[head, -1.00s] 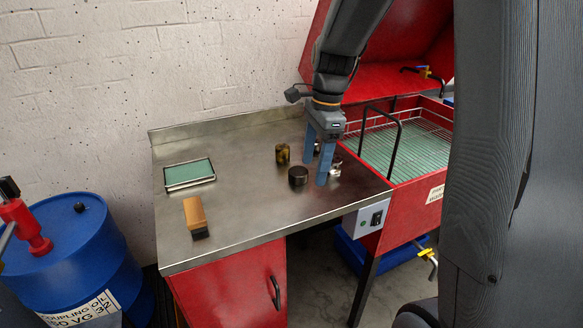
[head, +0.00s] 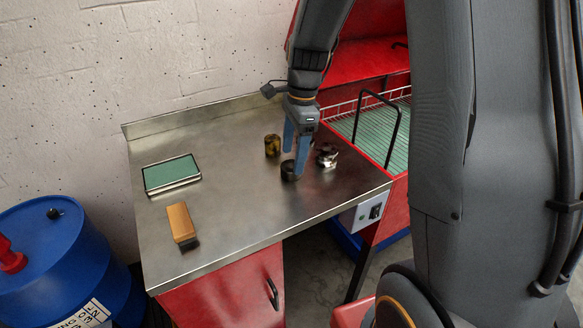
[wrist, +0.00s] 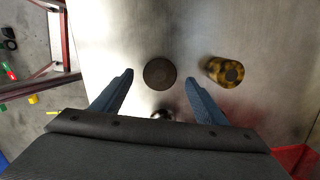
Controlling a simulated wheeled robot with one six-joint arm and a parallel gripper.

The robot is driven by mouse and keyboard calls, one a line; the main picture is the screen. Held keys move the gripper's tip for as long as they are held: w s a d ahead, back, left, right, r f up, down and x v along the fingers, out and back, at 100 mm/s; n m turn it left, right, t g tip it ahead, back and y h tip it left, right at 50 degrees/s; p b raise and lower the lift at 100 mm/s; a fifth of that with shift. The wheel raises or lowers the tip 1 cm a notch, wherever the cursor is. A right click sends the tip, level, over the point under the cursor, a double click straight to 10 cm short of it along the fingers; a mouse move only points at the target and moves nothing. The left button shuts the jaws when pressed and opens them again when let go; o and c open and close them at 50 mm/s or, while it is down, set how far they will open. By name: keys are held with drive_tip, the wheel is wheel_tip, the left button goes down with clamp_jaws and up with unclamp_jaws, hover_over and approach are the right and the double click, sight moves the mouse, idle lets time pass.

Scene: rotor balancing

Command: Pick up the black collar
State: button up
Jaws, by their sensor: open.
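The black collar (head: 289,171) is a short dark cylinder standing on the steel bench top. In the wrist view the black collar (wrist: 160,73) shows as a dark round disc, centred between and just beyond the fingertips. My gripper (head: 294,160) is open, its two blue fingers pointing down over the bench, close to the collar. In the wrist view my gripper (wrist: 160,78) has its fingers spread wide with nothing clasped between them. One finger covers part of the collar in the head view.
A yellow-and-black mottled cylinder (head: 272,145) stands close behind the collar. A shiny metal part (head: 327,156) stands to its right. A green-topped tray (head: 172,174) and a wooden-handled brush (head: 181,224) lie at left. A red wash basin with a wire basket (head: 372,118) adjoins at right.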

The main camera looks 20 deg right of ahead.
sight(291, 170)
drive_tip(key=shift+a+f, duration=0.15)
drive_tip(key=shift+f, duration=1.25)
drive_tip(key=c, duration=1.5)
drive_tip(key=shift+c, duration=0.2)
